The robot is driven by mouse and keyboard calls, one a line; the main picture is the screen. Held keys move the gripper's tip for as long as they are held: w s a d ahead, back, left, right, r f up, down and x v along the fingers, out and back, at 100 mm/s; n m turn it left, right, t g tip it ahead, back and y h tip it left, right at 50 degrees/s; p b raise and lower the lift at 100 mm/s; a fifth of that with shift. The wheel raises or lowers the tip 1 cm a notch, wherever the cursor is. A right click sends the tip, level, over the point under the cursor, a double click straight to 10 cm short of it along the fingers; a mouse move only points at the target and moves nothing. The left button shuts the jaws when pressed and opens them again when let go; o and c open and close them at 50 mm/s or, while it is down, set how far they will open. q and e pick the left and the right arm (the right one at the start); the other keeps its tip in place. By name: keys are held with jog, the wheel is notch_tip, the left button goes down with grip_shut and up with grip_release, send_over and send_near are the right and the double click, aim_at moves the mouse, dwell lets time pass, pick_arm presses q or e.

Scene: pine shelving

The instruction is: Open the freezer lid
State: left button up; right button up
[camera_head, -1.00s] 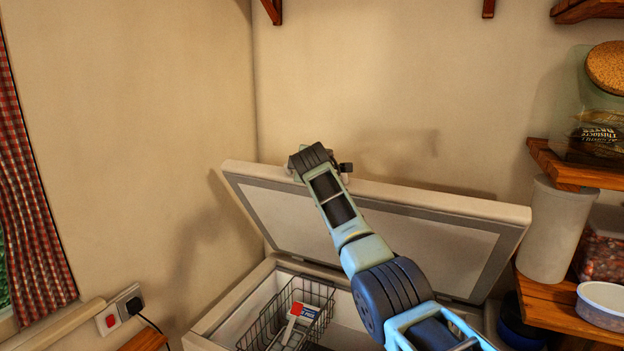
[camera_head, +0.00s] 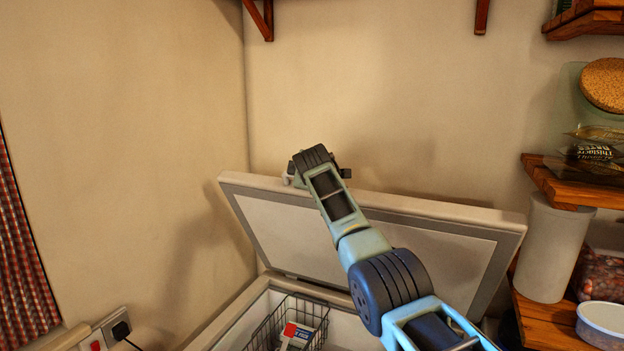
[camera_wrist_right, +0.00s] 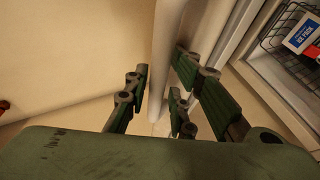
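The chest freezer's white lid (camera_head: 400,255) stands raised and tilted back towards the wall in the head view, with its grey-bordered inner panel showing. The white freezer body (camera_head: 238,318) is open below it. My right arm comes in from the bottom right, across the front of the lid. Its gripper (camera_head: 318,160) is at the lid's upper edge, left of the middle, and the arm hides part of it. In the right wrist view my right gripper (camera_wrist_right: 165,95) has its green fingers apart, with the pale lid edge (camera_wrist_right: 165,50) running between or just beyond them. My left gripper is not in view.
A wire basket (camera_head: 272,325) with a packet (camera_head: 298,335) sits inside the freezer. Wooden shelves (camera_head: 560,185) with a white canister (camera_head: 550,250) and a tub (camera_head: 603,322) stand close on the right. A plug socket (camera_head: 115,325) is on the left wall.

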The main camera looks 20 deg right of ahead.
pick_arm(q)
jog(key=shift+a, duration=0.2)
pick_arm(e)
jog(key=shift+o, duration=0.4)
jog(key=shift+w+f, duration=0.1)
jog(key=shift+f, duration=0.05)
jog(key=v, duration=1.2)
